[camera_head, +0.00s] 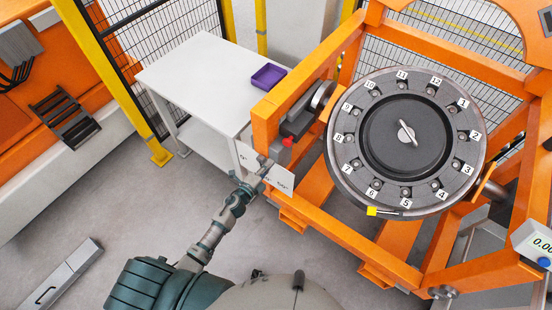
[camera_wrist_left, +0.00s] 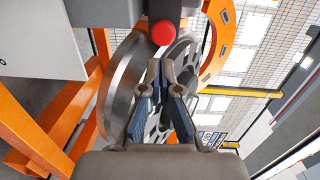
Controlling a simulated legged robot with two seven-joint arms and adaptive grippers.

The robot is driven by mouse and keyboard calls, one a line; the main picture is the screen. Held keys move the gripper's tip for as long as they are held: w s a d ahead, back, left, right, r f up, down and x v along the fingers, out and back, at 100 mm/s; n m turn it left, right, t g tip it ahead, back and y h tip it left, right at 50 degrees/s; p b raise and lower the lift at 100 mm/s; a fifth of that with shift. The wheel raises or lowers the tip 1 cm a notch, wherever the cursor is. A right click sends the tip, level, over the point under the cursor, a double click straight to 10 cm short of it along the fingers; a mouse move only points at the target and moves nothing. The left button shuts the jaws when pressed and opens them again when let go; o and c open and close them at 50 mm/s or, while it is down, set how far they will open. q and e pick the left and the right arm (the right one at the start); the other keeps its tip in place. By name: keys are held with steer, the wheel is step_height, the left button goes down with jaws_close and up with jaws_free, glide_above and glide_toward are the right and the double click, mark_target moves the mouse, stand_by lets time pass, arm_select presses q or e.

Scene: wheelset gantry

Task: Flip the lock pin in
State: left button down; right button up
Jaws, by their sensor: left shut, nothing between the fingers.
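The lock pin unit is a dark block (camera_head: 297,124) with a red knob (camera_head: 287,142), on the left side of the orange gantry frame. A white plate (camera_head: 282,182) with degree marks is just below it. In the left wrist view the red knob (camera_wrist_left: 163,32) is above my fingertips, under a dark grey body. My left gripper (camera_head: 265,165) is shut and empty, in front of the white plate and a little below and left of the knob. Its fingertips (camera_wrist_left: 162,72) look apart from the knob. I cannot tell the pin's exact position. My right gripper is not in view.
A round wheel disc (camera_head: 375,178) with numbered bolts is mounted in the orange gantry (camera_head: 265,125). A white table (camera_head: 200,75) with a purple tray (camera_head: 268,76) stands behind left. A yellow post and mesh fence are farther left.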

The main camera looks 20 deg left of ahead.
arm_select(q)
steer(key=s+a+f+n+g+y, duration=0.1)
steer(key=s+a+f+n+g, duration=0.15)
steer(key=s+f, duration=0.45)
steer(key=s+a+f+n+g+y, duration=0.2)
steer(key=s+f+n, duration=0.2)
steer(key=f, duration=0.7)
steer(key=s+a+f+n+g+y, duration=0.1)
steer(key=s+a+f+n+g, duration=0.15)
steer(key=s+f, duration=0.45)
steer(key=s+f+n+g, duration=0.3)
steer(key=s+f, duration=0.3)
steer(key=s, duration=0.5)
steer(key=s+f+n+g+y, duration=0.1)
steer(key=s+f+n+g, duration=0.1)
steer(key=s+f, duration=0.5)
steer(key=s+d+f+n+g, duration=0.1)
steer(key=s+f+n+g, duration=0.2)
steer(key=s, duration=1.2)
step_height(320, 180, down, 4)
steer(key=shift+f+n+g, duration=0.15)
steer(key=shift+n+g, duration=0.15)
steer(key=shift+n, duration=0.8)
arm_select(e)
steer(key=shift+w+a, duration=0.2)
arm_select(q)
steer(key=shift+s, duration=0.1)
